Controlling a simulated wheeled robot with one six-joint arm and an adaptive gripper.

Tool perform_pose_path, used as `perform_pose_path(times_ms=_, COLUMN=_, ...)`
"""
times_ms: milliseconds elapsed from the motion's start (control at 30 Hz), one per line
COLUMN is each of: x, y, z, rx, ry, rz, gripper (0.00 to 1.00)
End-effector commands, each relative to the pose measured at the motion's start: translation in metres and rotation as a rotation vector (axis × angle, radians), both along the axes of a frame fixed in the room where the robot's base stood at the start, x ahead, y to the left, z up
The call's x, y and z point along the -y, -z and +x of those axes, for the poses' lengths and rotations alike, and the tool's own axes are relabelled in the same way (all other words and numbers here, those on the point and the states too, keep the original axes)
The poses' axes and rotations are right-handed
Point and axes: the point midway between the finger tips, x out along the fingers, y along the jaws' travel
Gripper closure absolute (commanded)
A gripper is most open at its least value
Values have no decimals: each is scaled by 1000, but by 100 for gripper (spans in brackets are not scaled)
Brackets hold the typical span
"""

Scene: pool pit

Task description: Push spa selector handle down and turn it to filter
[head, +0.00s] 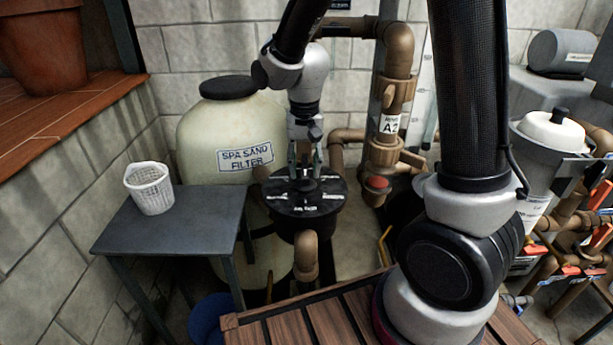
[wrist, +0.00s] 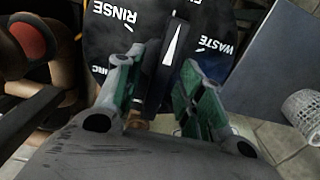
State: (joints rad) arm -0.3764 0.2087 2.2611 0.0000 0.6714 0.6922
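The black round spa selector valve (head: 325,205) sits beside the cream tank marked SPA SAND FILTER (head: 205,135). My gripper (head: 305,168) points down over the valve's centre. In the wrist view the black handle (wrist: 158,75) with a white wedge mark lies between the two green-padded fingers of my gripper (wrist: 160,95). The fingers are apart, with a gap visible on the right side; contact on the left is unclear. RINSE and WASTE show on the valve's top face (wrist: 110,40), with other labels cut off. Which label the handle points to is unclear.
A grey side table (head: 175,225) with a white basket (head: 150,188) stands left of the valve. Brown pipes with a red-capped fitting (head: 377,183) rise to its right. A slatted wooden surface (head: 290,325) is in front. A block wall is behind.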

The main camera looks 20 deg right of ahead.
Motion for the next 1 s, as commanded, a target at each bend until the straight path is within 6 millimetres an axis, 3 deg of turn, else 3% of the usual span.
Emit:
perform_pose_path(times_ms=500, x=0, y=-3, z=0, rx=1, ry=-2, rz=1, gripper=57)
perform_pose_path(times_ms=1000, x=0, y=-67, z=0, rx=0, ry=-2, rz=0, gripper=57)
